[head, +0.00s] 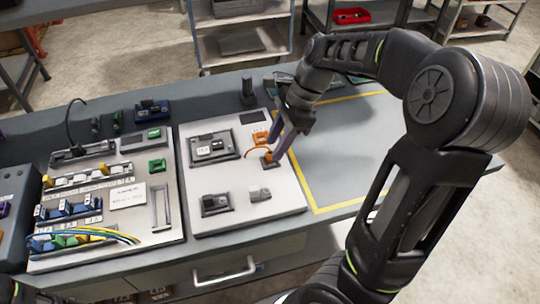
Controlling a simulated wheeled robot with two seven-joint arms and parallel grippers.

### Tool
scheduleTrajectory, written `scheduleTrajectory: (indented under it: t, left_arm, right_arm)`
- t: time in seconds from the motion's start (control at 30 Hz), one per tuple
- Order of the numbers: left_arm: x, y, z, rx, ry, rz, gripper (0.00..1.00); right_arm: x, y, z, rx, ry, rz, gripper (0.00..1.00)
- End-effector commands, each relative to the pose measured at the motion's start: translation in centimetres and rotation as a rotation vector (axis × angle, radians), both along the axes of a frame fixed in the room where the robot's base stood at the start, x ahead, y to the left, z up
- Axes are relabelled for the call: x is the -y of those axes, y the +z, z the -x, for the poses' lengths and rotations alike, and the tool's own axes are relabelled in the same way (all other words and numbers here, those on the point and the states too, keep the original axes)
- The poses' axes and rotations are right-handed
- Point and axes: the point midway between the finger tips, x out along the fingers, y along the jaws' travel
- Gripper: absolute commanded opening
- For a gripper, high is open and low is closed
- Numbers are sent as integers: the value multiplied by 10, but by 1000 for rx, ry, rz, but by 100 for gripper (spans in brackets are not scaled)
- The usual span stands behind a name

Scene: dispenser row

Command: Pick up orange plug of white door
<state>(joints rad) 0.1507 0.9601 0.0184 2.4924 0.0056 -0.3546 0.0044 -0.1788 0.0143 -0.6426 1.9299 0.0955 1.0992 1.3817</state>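The orange plug (268,158) is at a small dark socket on the white panel (235,219), which I take to be the white door. A thin orange cable (252,149) curves beside it, and another orange piece (260,138) sits just behind. My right gripper (273,151) reaches down from the upper right, with its two fingers spaced apart and their tips at the orange plug. The tips partly cover the plug, so I cannot tell whether they grip it. My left gripper is not in view.
The panel also holds a dark framed device (214,147) and a dark switch box (215,203). A second board (145,222) with several coloured connectors and cables lies to the left. A yellow-outlined area (345,150) to the right looks mostly clear.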

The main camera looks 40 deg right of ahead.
Motion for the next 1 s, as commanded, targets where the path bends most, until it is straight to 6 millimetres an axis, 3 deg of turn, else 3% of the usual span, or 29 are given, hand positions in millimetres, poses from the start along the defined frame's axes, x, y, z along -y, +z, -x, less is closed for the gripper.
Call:
scheduleTrajectory:
  t: [0.23,0.83,1.0]
  left_arm:
    - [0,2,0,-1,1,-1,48]
    - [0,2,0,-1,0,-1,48]
    - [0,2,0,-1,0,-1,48]
  right_arm:
    - [-11,-27,-3,-1,0,0,38]
    - [-10,-27,-4,1,0,0,38]
    - [-10,-27,-4,1,0,0,24]
